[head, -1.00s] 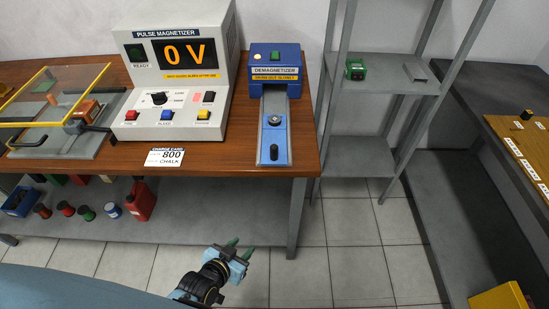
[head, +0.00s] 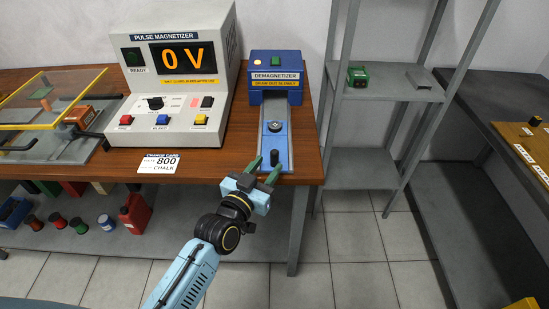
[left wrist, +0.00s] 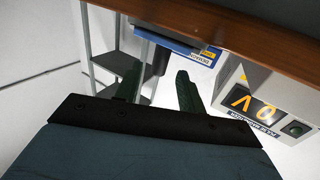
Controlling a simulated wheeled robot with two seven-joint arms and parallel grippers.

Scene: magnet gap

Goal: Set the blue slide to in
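The blue slide (head: 282,141) lies on a grey rail in front of the blue demagnetizer (head: 275,68), pulled out toward the table's front edge. A round grey piece (head: 274,126) sits on it, and a dark upright knob (head: 275,156) stands near its front end. My left gripper (head: 264,169) is open at the table's front edge, its green fingertips just in front of and beside the knob. In the left wrist view, the open fingers (left wrist: 158,88) show with a dark post, likely the knob, between and beyond them; contact cannot be told. My right gripper is not in view.
The pulse magnetizer (head: 178,85) reads 0 V, left of the slide. A white charge card (head: 159,163) lies on the wooden table (head: 215,166). A grey shelf rack (head: 385,95) with a green device (head: 357,76) stands close on the right.

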